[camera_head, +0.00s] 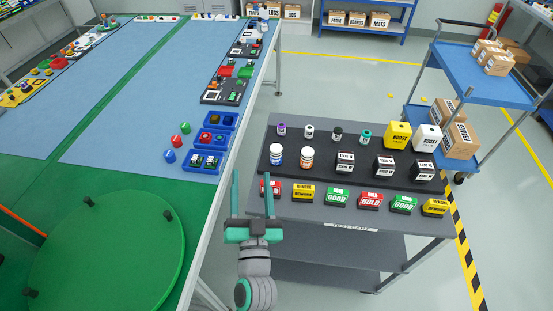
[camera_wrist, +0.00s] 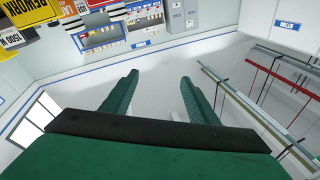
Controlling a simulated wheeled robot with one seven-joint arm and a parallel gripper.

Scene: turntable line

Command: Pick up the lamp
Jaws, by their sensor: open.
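Three small round-topped pieces that look like indicator lamps stand on the table's right part in the head view. My gripper (camera_head: 252,188) is open and empty, fingers pointing up in the picture, between the table edge and the dark cart. It is right of and nearer than the three pieces, apart from them. In the wrist view my gripper (camera_wrist: 158,80) shows two spread green fingers with nothing between; no lamp shows there.
Blue bins (camera_head: 208,160) with small parts stand right of the lamps. A green turntable disc (camera_head: 110,255) with pegs lies at the near left. The grey cart (camera_head: 420,218) holds bottles, black boxes and coloured labelled blocks close right of my gripper. A blue trolley (camera_head: 470,85) stands behind.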

